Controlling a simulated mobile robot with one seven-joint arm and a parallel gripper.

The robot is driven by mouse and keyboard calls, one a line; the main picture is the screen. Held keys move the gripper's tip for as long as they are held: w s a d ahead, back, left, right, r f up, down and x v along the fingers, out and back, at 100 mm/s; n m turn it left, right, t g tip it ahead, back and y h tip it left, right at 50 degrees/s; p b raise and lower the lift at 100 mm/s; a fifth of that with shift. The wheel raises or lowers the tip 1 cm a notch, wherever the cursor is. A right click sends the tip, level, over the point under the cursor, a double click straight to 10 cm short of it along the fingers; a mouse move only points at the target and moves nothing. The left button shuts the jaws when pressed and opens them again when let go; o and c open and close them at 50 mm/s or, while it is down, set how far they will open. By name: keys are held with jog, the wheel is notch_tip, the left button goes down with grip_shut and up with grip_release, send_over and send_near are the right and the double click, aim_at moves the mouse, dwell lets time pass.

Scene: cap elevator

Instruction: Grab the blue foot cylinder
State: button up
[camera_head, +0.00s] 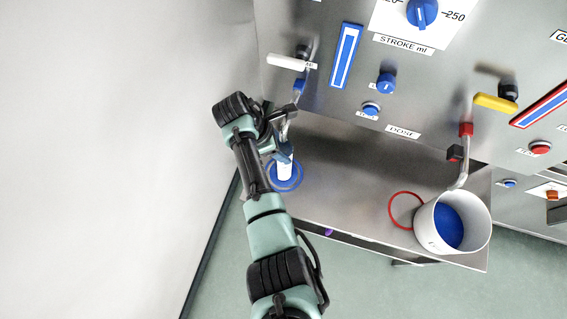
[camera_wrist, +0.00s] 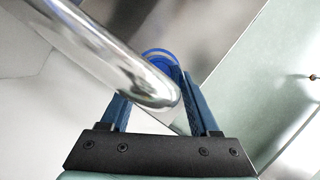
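A small whitish upright shape (camera_head: 284,172) stands inside the blue ring (camera_head: 298,181) on the left part of the metal shelf; it may be the cylinder, but its foot is too small to make out. My gripper (camera_head: 284,154) points down just above it, its blue fingers close to its top. In the wrist view my gripper (camera_wrist: 172,78) has its fingers apart, and the left fingertip is hidden behind a shiny metal tube (camera_wrist: 125,72). The blue ring (camera_wrist: 158,51) and some blue show past the fingertips. I cannot make out anything held between the fingers.
The metal tube hangs right beside my gripper, below a white lever (camera_head: 287,63). The shelf's middle (camera_head: 345,190) is clear. A pale wall is at left.

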grip_shut()
jog(key=shift+r, duration=0.15)
jog(key=shift+r, duration=0.6)
jog(key=s+a+r+b, duration=0.1)
jog(key=s+a+b, duration=0.1)
jog(key=a, duration=0.6)
jog(key=s+a+r+b, duration=0.1)
jog(key=a+b, duration=0.3)
jog(key=a, duration=0.5)
jog(key=shift+s+a, duration=0.25)
jog(key=shift+s, duration=0.5)
